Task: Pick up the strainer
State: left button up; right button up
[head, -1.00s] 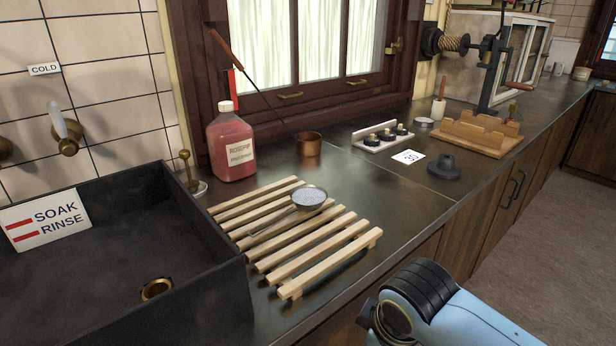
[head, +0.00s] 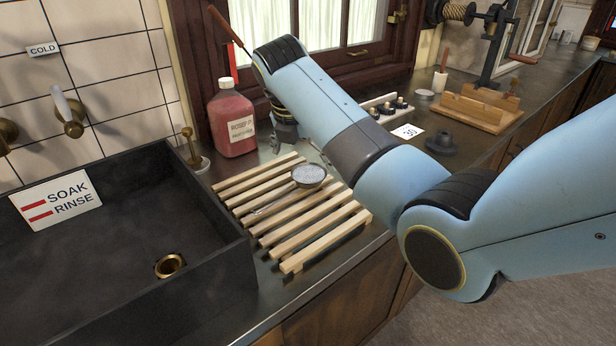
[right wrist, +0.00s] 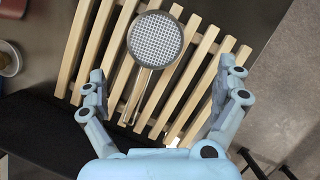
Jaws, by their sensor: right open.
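The strainer (head: 308,176) has a round mesh bowl and a thin handle, and lies on the slatted wooden rack (head: 305,258). It also shows in the right wrist view (right wrist: 155,40), bowl at the top and handle running down between my fingers. My right gripper (head: 298,147) is above the far side of the rack, partly hidden by my arm. In the right wrist view my right gripper (right wrist: 162,72) is open and empty, its fingers spread on either side of the strainer, apart from it. My left gripper is not in view.
A dark sink (head: 90,270) with a soak/rinse sign (head: 58,198) is at the left. A pink bottle (head: 231,120) stands behind the rack, close to my right gripper. A dark lidded object (head: 441,143) and a wooden stand (head: 480,108) are on the counter at the right.

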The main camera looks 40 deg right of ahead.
aim_at(308, 173)
jog(key=x, duration=0.9)
jog(key=shift+w+r+b, duration=0.1)
jog(key=shift+w+b, duration=0.2)
